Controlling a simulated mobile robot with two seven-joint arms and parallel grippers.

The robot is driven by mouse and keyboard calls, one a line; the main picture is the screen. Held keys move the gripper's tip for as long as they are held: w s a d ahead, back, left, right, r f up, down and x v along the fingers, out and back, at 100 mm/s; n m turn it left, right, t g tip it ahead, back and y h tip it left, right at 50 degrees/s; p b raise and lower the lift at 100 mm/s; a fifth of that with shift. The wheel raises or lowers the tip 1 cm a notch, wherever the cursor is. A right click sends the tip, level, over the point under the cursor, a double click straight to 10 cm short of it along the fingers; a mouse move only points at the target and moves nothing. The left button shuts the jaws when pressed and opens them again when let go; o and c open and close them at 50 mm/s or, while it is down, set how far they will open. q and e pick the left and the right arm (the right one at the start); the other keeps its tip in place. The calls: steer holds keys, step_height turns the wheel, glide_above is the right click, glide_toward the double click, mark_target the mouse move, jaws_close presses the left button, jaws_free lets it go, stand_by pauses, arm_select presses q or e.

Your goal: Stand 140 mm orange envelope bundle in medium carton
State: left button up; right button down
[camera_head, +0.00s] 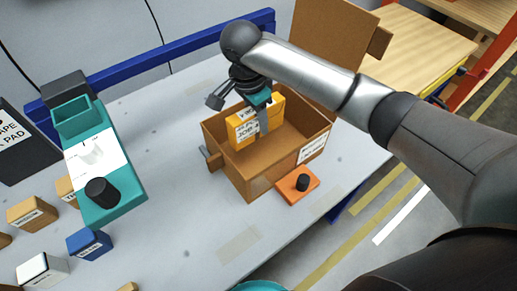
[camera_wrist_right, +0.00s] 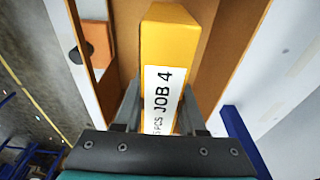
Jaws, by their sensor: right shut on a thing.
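The orange envelope bundle (camera_head: 258,118) is upright, with a white label reading JOB 4 that shows in the right wrist view (camera_wrist_right: 164,92). My right gripper (camera_head: 263,116) is shut on it from above, with a finger on either side in the wrist view. The open brown carton (camera_head: 257,180) stands on the table around the bundle's lower part. The bundle's top rises above the carton's back rim. I cannot tell whether its bottom touches the carton floor. My left gripper is out of view.
An orange block with a black knob (camera_head: 301,184) sits against the carton's front right. A teal device (camera_head: 108,185) and small labelled boxes (camera_head: 88,244) occupy the left. A brown upright panel (camera_head: 330,32) stands behind the carton. The front middle of the table is clear.

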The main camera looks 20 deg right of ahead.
step_height(320, 180, down, 10)
steer(key=b, duration=0.2)
steer(key=shift+f+b, duration=0.25)
steer(key=shift+b, duration=0.15)
steer(key=shift+r, duration=0.1)
steer(key=shift+c, duration=2.4)
jaws_free()
steer(key=r+p, duration=0.1)
steer(key=r, duration=0.3)
steer(key=a+r+p, duration=0.1)
steer(key=r, duration=0.3)
steer(key=r+p, duration=0.1)
steer(key=r, duration=0.3)
steer(key=shift+s+a+p, duration=0.3)
steer(key=shift+a+p, duration=0.05)
